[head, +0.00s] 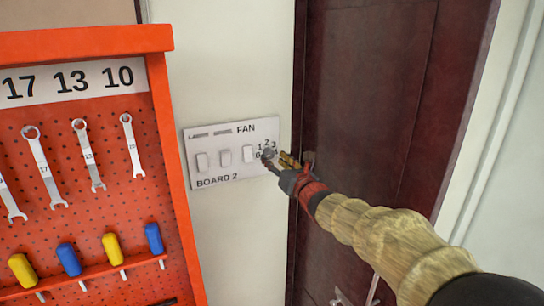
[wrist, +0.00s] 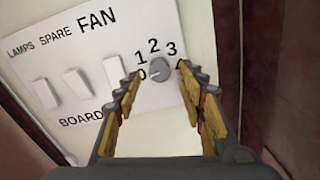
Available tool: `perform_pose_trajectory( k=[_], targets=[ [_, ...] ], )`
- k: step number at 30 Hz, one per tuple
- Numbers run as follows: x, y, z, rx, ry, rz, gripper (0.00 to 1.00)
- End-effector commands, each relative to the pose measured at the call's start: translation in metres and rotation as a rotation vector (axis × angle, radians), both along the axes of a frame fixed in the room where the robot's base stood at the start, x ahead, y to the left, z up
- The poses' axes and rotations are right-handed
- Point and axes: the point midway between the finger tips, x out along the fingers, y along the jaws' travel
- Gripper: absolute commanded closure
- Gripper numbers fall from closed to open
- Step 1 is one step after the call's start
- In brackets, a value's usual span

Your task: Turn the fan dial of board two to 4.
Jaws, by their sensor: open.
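Board two (head: 208,172) is a pale plate on the wall with several white rocker switches, marked FAN and BOARD 2. Its grey round fan dial (head: 268,153) is at the right end, ringed by numbers. In the wrist view the dial (wrist: 160,68) sits between and beyond my fingertips. A pale mark on it seems to face the 0 side; this is too small to be sure. In the head view my gripper (head: 286,164) partly covers the numbers.
An orange pegboard (head: 85,205) with wrenches and blue and yellow handled tools stands left of the board. A dark red door (head: 365,100) is close on the right, with a metal handle (head: 372,290) low down. Bare wall lies above and below the board.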

Motion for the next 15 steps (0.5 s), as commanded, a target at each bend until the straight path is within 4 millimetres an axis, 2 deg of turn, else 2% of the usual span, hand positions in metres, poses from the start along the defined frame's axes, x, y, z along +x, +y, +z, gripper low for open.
perform_pose_trajectory(
  k=[6, 15],
  targets=[
    [0.019, 0.008, 0.001, 0.002, 0.0, 0.001, 0.59],
    [0.024, 0.01, 0.001, 0.002, 0.0, 0.0, 0.59]
  ],
)
